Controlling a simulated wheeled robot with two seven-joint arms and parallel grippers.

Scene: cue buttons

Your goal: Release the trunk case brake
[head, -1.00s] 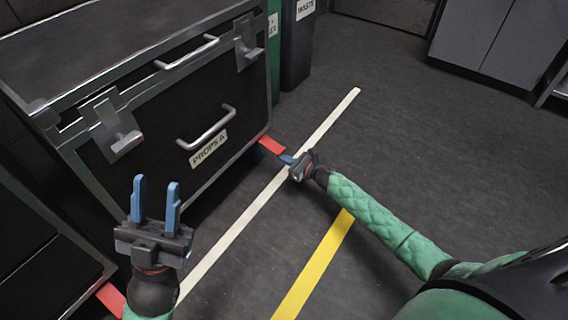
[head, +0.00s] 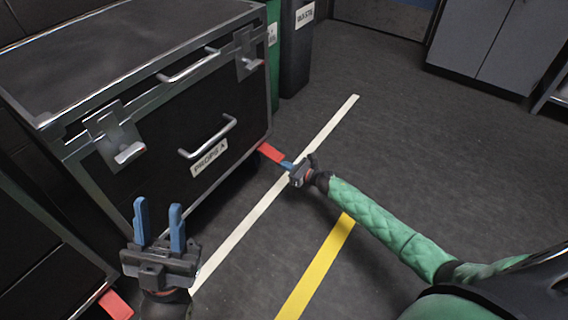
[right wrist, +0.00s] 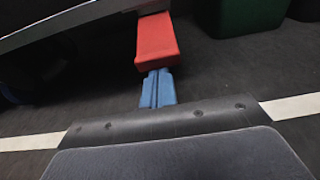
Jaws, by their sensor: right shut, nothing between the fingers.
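The black trunk case (head: 165,130) with metal edges and a "PROPS A" label stands at the left in the head view. A red brake pedal (head: 271,153) sticks out low from its near right corner. In the right wrist view the red pedal (right wrist: 155,42) lies straight ahead of the fingers. My right gripper (head: 288,165) is shut and empty, its blue fingertips at the pedal's outer end. The tips (right wrist: 158,88) look to be at or just under the pedal's end; I cannot tell whether they press on it. My left gripper (head: 159,226) is open and empty, in front of the case.
A second dark case with its own red pedal (head: 115,305) stands at the lower left. Green and black bins (head: 297,45) stand behind the case. White (head: 245,222) and yellow (head: 318,265) lines mark the dark floor. The floor to the right is clear up to grey cabinets (head: 490,45).

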